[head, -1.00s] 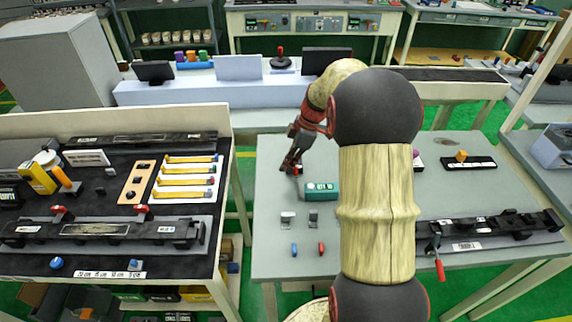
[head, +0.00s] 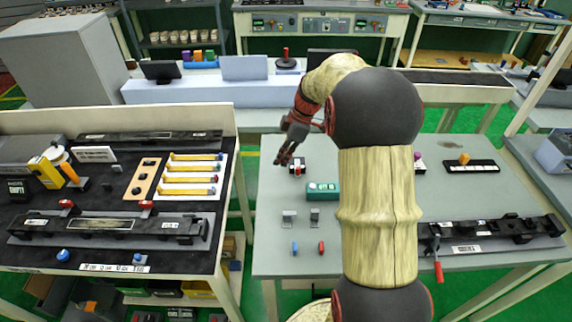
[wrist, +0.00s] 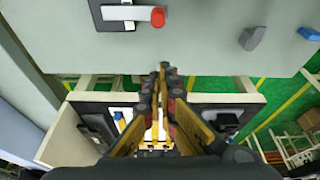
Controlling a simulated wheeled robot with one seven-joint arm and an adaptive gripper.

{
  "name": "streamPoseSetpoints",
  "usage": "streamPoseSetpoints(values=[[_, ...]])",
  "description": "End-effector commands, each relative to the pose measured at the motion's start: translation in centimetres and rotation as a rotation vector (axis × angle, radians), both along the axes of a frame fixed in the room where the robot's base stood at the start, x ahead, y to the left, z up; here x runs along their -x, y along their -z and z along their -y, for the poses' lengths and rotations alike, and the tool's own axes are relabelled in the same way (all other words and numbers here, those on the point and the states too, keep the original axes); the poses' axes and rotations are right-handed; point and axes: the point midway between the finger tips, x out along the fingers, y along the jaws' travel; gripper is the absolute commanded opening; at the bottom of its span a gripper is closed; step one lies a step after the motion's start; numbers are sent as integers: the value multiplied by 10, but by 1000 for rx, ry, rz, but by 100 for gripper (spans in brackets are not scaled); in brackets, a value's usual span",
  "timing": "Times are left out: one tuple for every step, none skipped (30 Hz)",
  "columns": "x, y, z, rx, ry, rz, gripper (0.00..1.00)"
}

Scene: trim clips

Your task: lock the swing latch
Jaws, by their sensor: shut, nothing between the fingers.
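The swing latch (head: 298,169) is a small dark plate with a pale bar and a red end, near the left edge of the grey table (head: 375,238). In the wrist view, its pale bar (wrist: 125,13) lies across the black plate, with the red knob at the bar's right end. My gripper (head: 279,161) is shut and empty, just left of the latch and apart from it. In the wrist view, the fingertips (wrist: 163,70) meet near the table's edge, below the latch. Whether the latch is locked I cannot tell.
A green box (head: 322,191) sits close in front of the latch. Two grey brackets (head: 289,217) and blue and red pegs (head: 321,247) stand nearer me. A gap separates this table from the black-topped table (head: 60,268) on the left. My arm hides the table's middle.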

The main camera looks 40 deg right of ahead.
Motion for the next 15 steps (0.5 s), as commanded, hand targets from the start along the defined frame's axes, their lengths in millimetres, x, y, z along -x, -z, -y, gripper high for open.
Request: streamPoseSetpoints(values=[[2, -13, 4, -1, 2, -1, 0], [3, -19, 6, -1, 1, -1, 0], [4, -26, 8, 1, 1, -1, 0], [5, -32, 9, 0, 1, -2, 0], [6, -36, 11, 0, -1, -2, 0], [7, -42, 13, 0, -1, -2, 0], [8, -46, 14, 0, 0, -2, 0], [9, -49, 15, -2, 0, -3, 0], [10, -53, 16, -2, 0, -3, 0], [10, -55, 17, -2, 0, -3, 0], [11, -57, 18, -2, 0, -3, 0], [11, -60, 19, -2, 0, -3, 0], [11, -61, 19, -2, 0, -3, 0], [11, -62, 19, -2, 0, -3, 0], [12, -63, 19, -2, 0, -3, 0]])
